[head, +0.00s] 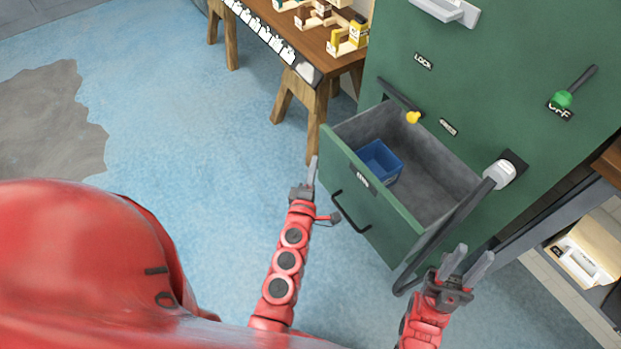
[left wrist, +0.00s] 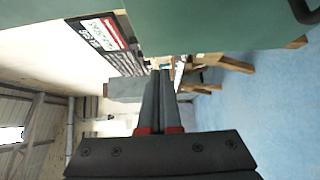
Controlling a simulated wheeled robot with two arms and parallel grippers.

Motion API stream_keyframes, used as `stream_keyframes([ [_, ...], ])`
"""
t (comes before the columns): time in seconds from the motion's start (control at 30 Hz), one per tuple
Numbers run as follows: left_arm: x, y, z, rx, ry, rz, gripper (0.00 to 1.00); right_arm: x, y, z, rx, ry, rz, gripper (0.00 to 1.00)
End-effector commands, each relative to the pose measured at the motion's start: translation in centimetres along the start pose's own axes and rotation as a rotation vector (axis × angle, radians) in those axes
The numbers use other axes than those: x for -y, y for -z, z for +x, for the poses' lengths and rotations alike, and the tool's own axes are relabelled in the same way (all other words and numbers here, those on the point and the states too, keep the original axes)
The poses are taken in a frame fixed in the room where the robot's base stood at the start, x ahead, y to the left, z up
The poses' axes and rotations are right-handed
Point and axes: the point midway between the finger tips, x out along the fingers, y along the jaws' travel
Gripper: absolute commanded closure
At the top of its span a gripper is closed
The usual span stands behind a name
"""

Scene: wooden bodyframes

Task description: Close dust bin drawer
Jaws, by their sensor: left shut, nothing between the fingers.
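The dust bin drawer (head: 368,192) is pulled out of the green cabinet (head: 455,65) in the head view. It has a green front with a small label and a black bar handle (head: 350,211). A blue bin (head: 379,162) sits inside it. My left gripper (head: 312,172) is shut and empty, just left of the drawer front near its handle; contact cannot be told. The left wrist view shows its fingers (left wrist: 158,95) together, with a green surface above. My right gripper (head: 466,264) is open and empty, right of the drawer's near corner.
A wooden bench (head: 325,65) with small wooden pieces stands left of the cabinet. A shelf (head: 590,255) stands at the right. Blue floor (head: 190,130) is clear to the left.

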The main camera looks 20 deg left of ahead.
Motion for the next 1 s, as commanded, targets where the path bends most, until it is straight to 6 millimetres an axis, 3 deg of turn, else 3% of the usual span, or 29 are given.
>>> stream_keyframes([
  [0.1, 0.1, -0.7, 2.1, 0.005, 0.001, 0.001, 1.0, 0.0, 0.0, 0.0, 0.0, 0.0, 0.0, 0.64],
  [0.3, 0.2, -2.4, 3.7, 0.002, 0.001, 0.001, 1.0, 0.0, -0.1, -0.3, 0.0, 0.0, 0.0, 0.64],
  [1.0, 0.2, -3.6, 5.0, -0.002, 0.002, 0.0, 1.0, 0.0, -0.1, -0.7, 0.0, 0.0, 0.0, 0.64],
])
